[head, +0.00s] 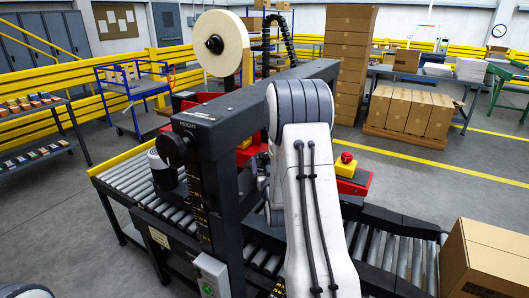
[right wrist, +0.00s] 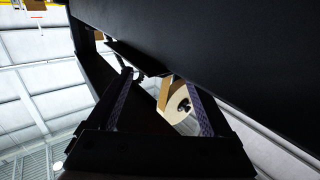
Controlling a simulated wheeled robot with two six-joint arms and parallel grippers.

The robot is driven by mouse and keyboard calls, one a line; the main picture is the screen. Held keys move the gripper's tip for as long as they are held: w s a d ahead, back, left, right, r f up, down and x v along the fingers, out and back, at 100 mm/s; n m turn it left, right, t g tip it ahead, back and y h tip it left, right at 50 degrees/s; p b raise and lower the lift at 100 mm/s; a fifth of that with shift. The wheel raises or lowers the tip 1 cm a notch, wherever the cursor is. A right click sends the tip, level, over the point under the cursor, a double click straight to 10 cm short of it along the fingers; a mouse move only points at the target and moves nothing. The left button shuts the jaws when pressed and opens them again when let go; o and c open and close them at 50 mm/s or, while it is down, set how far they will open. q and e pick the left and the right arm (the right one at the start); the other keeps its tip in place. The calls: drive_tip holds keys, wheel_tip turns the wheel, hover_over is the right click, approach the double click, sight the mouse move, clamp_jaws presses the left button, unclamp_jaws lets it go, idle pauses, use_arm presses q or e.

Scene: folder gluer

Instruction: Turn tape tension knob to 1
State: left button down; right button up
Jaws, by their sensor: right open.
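A cream tape roll (head: 220,44) stands upright above the machine's black frame, with a black knob (head: 214,44) at its hub. No number or dial mark on this knob is readable. The roll also shows in the right wrist view (right wrist: 176,114), with its black hub knob (right wrist: 184,105), seen between my fingers and partly covered. My right gripper (right wrist: 158,80) is open and empty, under a large dark beam and apart from the roll. In the head view my right arm hides this gripper. My left gripper is not in view.
The black crossbeam (head: 255,100) fills the upper part of the right wrist view, close to my fingers. A black knob by the HEIGHT label (head: 174,147) sits on the near post. A red stop button (head: 346,158), roller conveyor (head: 128,181) and cardboard box (head: 485,260) are nearby.

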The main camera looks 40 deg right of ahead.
sight(265, 158)
drive_tip(key=shift+p+x, duration=0.45)
drive_tip(key=shift+x, duration=1.7)
